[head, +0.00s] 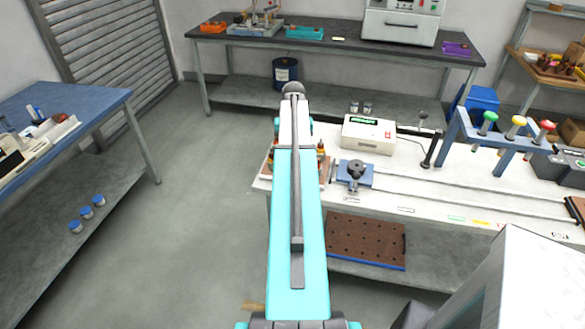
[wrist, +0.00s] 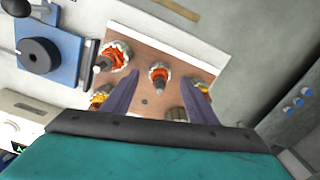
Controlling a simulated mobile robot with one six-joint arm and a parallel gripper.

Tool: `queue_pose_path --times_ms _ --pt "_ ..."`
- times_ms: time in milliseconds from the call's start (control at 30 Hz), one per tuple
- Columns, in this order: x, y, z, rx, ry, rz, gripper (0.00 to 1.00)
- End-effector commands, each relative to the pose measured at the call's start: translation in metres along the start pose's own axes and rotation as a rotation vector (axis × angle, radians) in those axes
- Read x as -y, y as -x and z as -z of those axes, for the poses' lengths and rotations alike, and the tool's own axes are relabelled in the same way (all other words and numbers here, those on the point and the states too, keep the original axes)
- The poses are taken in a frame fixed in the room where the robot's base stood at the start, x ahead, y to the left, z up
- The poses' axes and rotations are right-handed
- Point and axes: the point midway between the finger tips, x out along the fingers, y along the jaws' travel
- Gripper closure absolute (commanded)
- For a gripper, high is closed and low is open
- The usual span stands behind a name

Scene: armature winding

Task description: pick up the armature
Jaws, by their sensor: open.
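In the wrist view several armatures with orange windings stand on a brown board (wrist: 180,55). One armature (wrist: 158,73) is between the fingertips of my gripper (wrist: 161,80), seen from above. My gripper is open, one finger on each side of it, and nothing shows as held. Another armature (wrist: 115,54) is up and left of the fingers. More armatures are partly hidden by the fingers and gripper body. In the head view my arm covers the gripper and most of the board; one armature (head: 320,150) shows just right of the arm.
A blue winding fixture (head: 355,175) stands on the white bench (head: 430,180), just right of the board; it also shows in the wrist view (wrist: 48,50). A white box with a green display (head: 368,134) is behind it. Open floor (head: 190,220) lies left of the bench.

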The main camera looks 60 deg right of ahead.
Motion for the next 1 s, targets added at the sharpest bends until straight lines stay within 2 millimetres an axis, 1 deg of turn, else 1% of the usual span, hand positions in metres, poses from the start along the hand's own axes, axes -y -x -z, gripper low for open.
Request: queue_pose_path --times_ms 533,700,1000 --pt "-0.003 -0.042 0.002 0.001 0.000 0.000 0.47" --pt "-0.002 -0.046 0.002 0.000 0.000 0.000 0.47" --pt "-0.002 -0.046 0.002 -0.001 0.001 0.000 0.47"
